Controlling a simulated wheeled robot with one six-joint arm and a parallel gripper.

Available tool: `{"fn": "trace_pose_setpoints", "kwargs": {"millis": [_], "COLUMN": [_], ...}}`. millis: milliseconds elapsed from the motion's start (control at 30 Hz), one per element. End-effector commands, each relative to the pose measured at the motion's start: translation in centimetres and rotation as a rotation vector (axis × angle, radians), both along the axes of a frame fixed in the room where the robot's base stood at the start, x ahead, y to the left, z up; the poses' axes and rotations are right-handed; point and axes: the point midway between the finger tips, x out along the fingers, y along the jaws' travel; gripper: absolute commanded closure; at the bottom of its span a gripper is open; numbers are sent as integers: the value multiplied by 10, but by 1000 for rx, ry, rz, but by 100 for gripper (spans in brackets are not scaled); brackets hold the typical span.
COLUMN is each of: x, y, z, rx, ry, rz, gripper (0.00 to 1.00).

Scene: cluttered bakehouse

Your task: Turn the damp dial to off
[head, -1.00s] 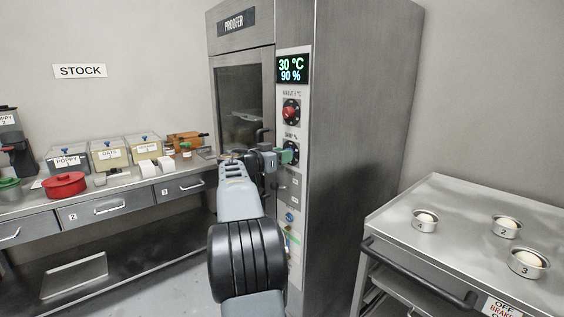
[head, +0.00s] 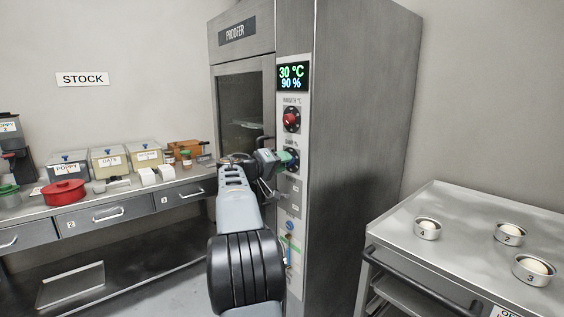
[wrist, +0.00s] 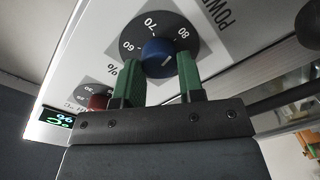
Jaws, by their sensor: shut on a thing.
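The damp dial has a blue knob (wrist: 158,55) on a black round scale, showing 60, 70 and 80 in the wrist view. In the head view its blue edge (head: 293,161) shows on the proofer's control strip, below the red-knobbed warmth dial (head: 291,119). My gripper (wrist: 157,80) has its green fingers on either side of the blue knob, shut on it. The proofer's display (head: 292,76) reads 30 °C and 90 %.
The proofer door (head: 243,110) is left of the strip. A counter (head: 130,192) with bins and a red pot (head: 63,193) stands left. A steel trolley (head: 455,215) with several tins stands right.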

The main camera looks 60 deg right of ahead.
Motion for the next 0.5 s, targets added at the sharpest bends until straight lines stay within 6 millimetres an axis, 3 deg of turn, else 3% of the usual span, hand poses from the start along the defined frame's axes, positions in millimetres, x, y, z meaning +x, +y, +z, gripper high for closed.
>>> {"fn": "trace_pose_setpoints", "kwargs": {"millis": [500], "x": [0], "y": [-1], "z": [-1], "rx": [161], "ry": [468], "rz": [-3], "gripper": [88]}}
